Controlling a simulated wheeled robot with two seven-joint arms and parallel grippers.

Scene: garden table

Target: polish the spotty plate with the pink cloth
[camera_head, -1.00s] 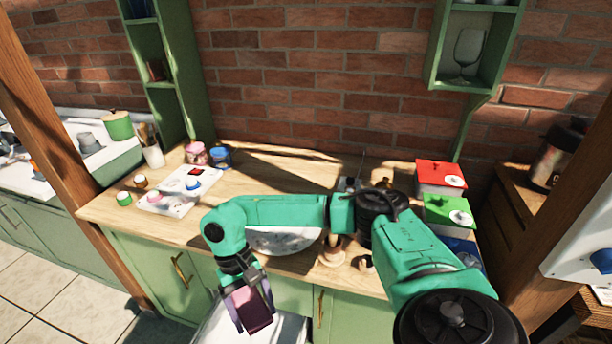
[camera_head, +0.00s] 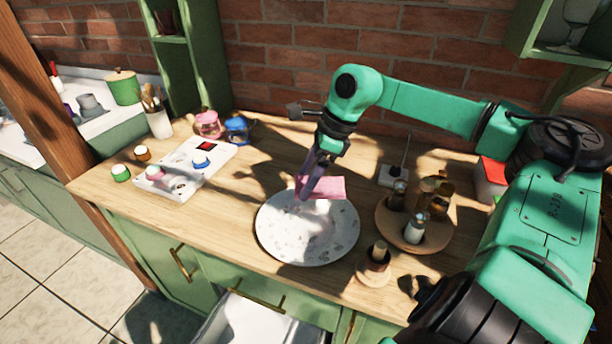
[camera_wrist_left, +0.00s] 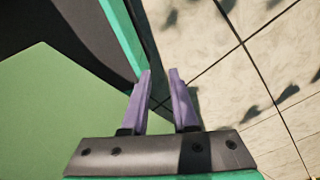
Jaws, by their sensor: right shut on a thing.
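The spotty plate (camera_head: 300,240) is white with grey spots and lies on the wooden table near its front edge. My right gripper (camera_head: 312,190) is over the plate's back part, pointing down, shut on the pink cloth (camera_head: 328,187). The cloth hangs out to the right of the fingers. I cannot tell whether it touches the plate. My left gripper (camera_wrist_left: 160,105) shows only in the left wrist view, its two purple fingers apart with nothing between them, above the tiled floor beside a green surface.
A round wooden tray (camera_head: 435,240) with several bottles stands right of the plate, with a small wooden stand (camera_head: 376,265) in front of it. A white board with knobs (camera_head: 190,172) lies at the left. The wood between board and plate is clear.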

